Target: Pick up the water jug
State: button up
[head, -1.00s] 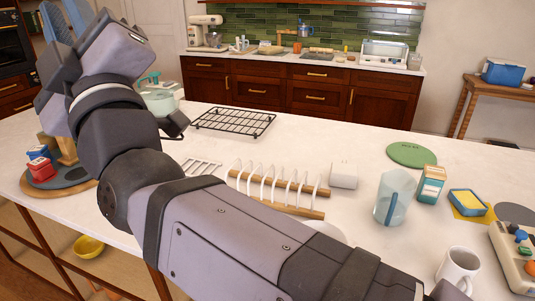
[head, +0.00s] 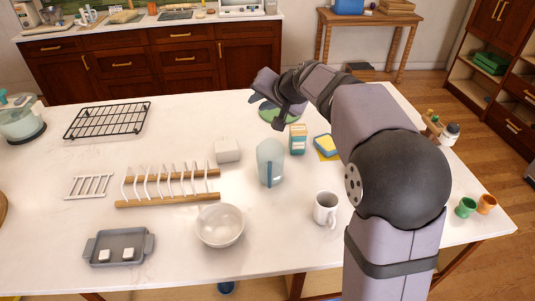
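The water jug (head: 270,165), a translucent pale blue pitcher with a darker blue handle strip facing the camera, stands upright on the white counter right of the centre. My gripper (head: 274,108) is above and behind it, over the green round mat near the far edge of the counter. It is clearly apart from the jug. The gripper is small and dark here, and I cannot tell how far its fingers are apart. I see nothing held in it.
Near the jug are a teal-and-white carton (head: 298,139), a white block-like item (head: 228,151), a white mug (head: 325,209) and a sponge (head: 325,145). The counter between rack and wire grid (head: 107,120) is clear.

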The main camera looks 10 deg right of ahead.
jog(key=s+d+f+m+g+p, duration=0.15)
jog(key=s+d+m+p, duration=0.3)
jog(key=d+m, duration=0.65)
jog(key=m+g+y+b, duration=0.3)
jog(key=m+g+y, duration=0.1)
jog(key=m+g, duration=0.15)
send_near(269, 184)
notch_tip(269, 184, down, 2)
jog(key=w+a, duration=0.1)
jog(key=shift+m+t, duration=0.25)
jog(key=shift+t, duration=0.05)
jog(key=p+x, duration=0.1)
jog(key=x, duration=0.1)
jog(key=p+x, duration=0.1)
jog(key=x, duration=0.1)
jog(key=p+x, duration=0.1)
jog(key=x, duration=0.1)
jog(key=shift+a+r, duration=0.3)
jog(key=shift+a, duration=0.15)
jog(key=shift+w+a+f, duration=0.1)
jog(key=shift+a+f, duration=0.2)
jog(key=shift+f, duration=0.15)
jog(key=shift+c, duration=0.6)
grip_shut()
